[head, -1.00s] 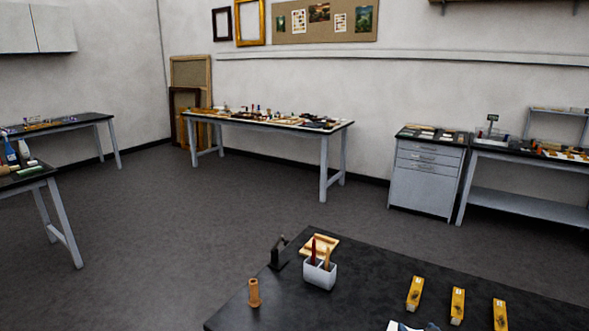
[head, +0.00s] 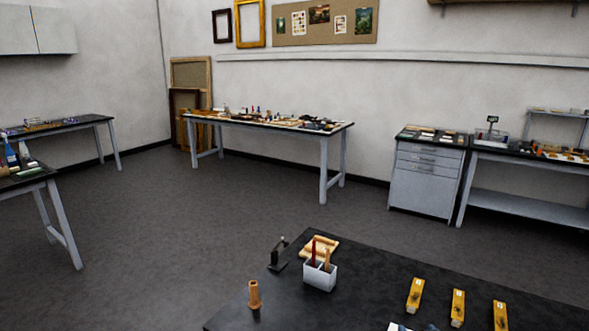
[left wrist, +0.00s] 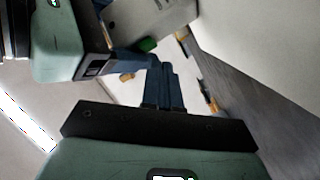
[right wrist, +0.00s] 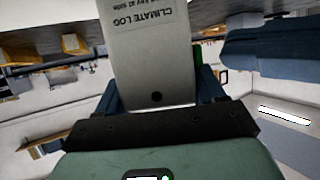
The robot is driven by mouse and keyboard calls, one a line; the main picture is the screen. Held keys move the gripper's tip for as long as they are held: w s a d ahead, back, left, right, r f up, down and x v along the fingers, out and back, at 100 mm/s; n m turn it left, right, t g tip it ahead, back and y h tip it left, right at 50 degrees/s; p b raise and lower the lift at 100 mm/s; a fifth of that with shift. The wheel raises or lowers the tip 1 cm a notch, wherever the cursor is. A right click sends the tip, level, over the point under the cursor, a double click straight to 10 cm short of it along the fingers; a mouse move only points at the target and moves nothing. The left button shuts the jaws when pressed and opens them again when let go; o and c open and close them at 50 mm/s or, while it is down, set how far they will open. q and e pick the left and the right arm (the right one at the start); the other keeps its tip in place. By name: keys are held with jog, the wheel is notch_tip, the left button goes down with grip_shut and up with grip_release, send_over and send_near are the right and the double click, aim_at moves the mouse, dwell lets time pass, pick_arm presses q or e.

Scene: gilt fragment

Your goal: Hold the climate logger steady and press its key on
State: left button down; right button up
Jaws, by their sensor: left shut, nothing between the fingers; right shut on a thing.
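The climate logger (right wrist: 155,45) is a pale grey box with dark lettering, upside down in the right wrist view. My right gripper (right wrist: 157,82) is shut on it, one blue finger on each side. Its green key (right wrist: 198,55) sticks out at one side; the key also shows in the left wrist view (left wrist: 147,44), beside the logger's body (left wrist: 155,18). My left gripper (left wrist: 160,75) is shut and empty, its fingertips very close to the key. Whether they touch it I cannot tell.
A black table (head: 350,270) lies in front, with a white pen holder (head: 319,275), an orange cylinder (head: 254,293), a dark stand (head: 278,256) and yellow boxes (head: 457,307). A pale object (head: 398,327) is cut off at the bottom edge. Open floor and other benches lie beyond.

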pick_arm(q)
jog(key=shift+d, duration=0.15)
dwell(0.5)
jog(key=shift+d, duration=0.35)
jog(key=shift+s+d, duration=0.25)
jog(key=shift+d, duration=0.55)
dwell(0.8)
jog(key=shift+a, duration=0.1)
jog(key=shift+a+r, duration=0.1)
jog(key=shift+a, duration=0.85)
jog(key=shift+a, duration=0.1)
jog(key=shift+w+a, duration=0.1)
jog(key=shift+a, duration=0.05)
jog(key=shift+w+a, duration=0.2)
jog(key=shift+a, duration=2.7)
